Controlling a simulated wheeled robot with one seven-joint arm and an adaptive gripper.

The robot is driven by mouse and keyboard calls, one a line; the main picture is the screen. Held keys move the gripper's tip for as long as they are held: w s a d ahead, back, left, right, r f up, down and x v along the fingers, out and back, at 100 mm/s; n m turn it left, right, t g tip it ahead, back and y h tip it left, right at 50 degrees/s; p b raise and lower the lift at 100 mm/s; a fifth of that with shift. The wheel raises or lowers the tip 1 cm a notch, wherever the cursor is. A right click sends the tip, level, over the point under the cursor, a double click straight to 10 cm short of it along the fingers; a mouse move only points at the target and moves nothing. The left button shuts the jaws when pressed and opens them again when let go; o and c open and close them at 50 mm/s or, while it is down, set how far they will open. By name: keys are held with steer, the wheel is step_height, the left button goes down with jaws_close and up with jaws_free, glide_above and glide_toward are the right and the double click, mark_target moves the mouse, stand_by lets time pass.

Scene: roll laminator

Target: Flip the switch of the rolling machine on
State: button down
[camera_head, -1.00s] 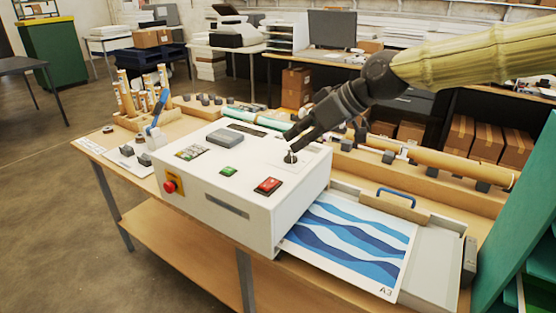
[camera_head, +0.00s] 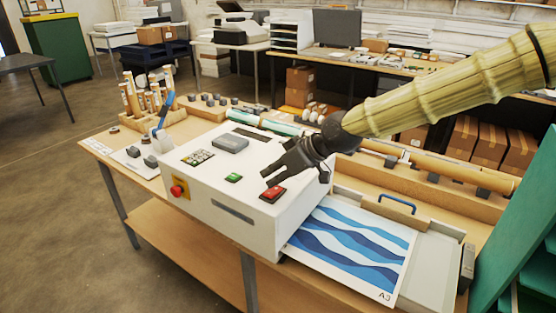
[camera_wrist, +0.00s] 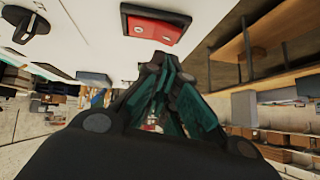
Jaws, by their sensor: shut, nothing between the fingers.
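The white rolling machine (camera_head: 225,195) stands on the wooden bench. On its top, near the right front edge, is a red rocker switch (camera_head: 273,194) in a dark frame; it fills the upper middle of the wrist view (camera_wrist: 155,27). Which way the rocker is tipped is not clear. My gripper (camera_head: 267,175) is shut and empty, its fingertips just behind and above the red switch. In the wrist view the fingertips (camera_wrist: 164,62) show close beside the switch; whether they touch it I cannot tell.
A green button (camera_head: 233,178), a grey block (camera_head: 230,145) and a red emergency knob (camera_head: 178,191) are on the machine. A black rotary knob (camera_wrist: 27,28) shows in the wrist view. A blue wave print (camera_head: 350,245) lies at the right, and cardboard tubes lie behind.

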steer(key=shift+s+f, duration=0.1)
steer(key=shift+f, duration=0.7)
steer(key=shift+s+a+f, duration=0.15)
steer(key=shift+s+f, duration=0.05)
steer(key=shift+f, duration=0.1)
steer(key=shift+w, duration=0.1)
steer(key=shift+w+d+r+p, duration=0.2)
steer(key=shift+w+d+p, duration=0.1)
steer(key=shift+w+d, duration=0.25)
steer(key=shift+a, duration=0.1)
